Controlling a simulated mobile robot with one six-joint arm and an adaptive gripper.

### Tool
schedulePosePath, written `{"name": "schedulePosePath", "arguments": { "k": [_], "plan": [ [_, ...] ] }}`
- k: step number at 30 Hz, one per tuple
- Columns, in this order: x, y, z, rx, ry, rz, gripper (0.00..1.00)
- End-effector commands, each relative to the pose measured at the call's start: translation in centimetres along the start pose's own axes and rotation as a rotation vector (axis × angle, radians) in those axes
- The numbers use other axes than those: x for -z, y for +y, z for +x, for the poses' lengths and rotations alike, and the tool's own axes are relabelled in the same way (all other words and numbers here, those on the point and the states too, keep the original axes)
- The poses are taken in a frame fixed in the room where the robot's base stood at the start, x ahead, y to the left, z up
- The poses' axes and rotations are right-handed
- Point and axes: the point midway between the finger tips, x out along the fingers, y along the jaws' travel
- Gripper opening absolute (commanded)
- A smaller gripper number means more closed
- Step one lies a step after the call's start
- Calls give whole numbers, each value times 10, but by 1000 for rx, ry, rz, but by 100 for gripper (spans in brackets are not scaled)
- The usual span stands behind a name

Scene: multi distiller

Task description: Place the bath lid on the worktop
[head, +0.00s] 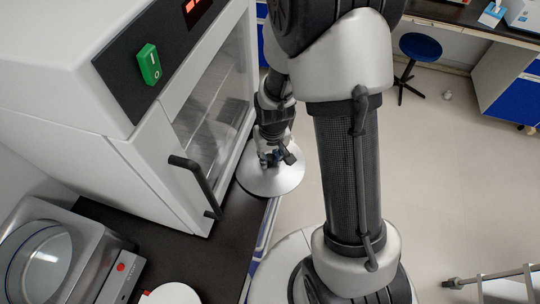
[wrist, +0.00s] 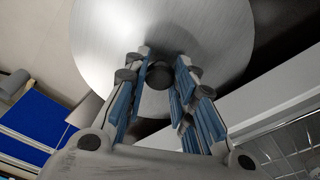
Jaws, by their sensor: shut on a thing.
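The bath lid (head: 285,184) is a round brushed-metal disc with a dark knob. My gripper (head: 274,158) is above it, shut on the knob. In the wrist view the lid (wrist: 110,30) fills the top, and my gripper's fingers (wrist: 160,68) are on either side of the dark knob (wrist: 159,76). The dark worktop (head: 160,237) runs along the left, in front of the white cabinet. The lid overlaps the worktop's front edge in the head view, partly over it and partly beyond it. I cannot tell whether the lid touches the worktop.
A white cabinet (head: 150,170) with a glass door and dark handle (head: 192,175) stands close left of the lid. A metal bath (head: 40,255) with a round opening is at lower left. A pale disc (head: 172,294) is at the bottom. A blue stool (head: 418,46) stands far off.

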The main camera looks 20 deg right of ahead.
Motion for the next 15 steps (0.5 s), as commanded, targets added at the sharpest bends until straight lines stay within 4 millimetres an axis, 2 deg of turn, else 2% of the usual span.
{"name": "schedulePosePath", "arguments": {
  "k": [10, 11, 15],
  "plan": [
    [0, 0, 4, 0, 3, 1, 0],
    [0, 0, 3, 0, 2, 1, 26],
    [0, 1, 2, 0, 2, 0, 35]
  ]
}}
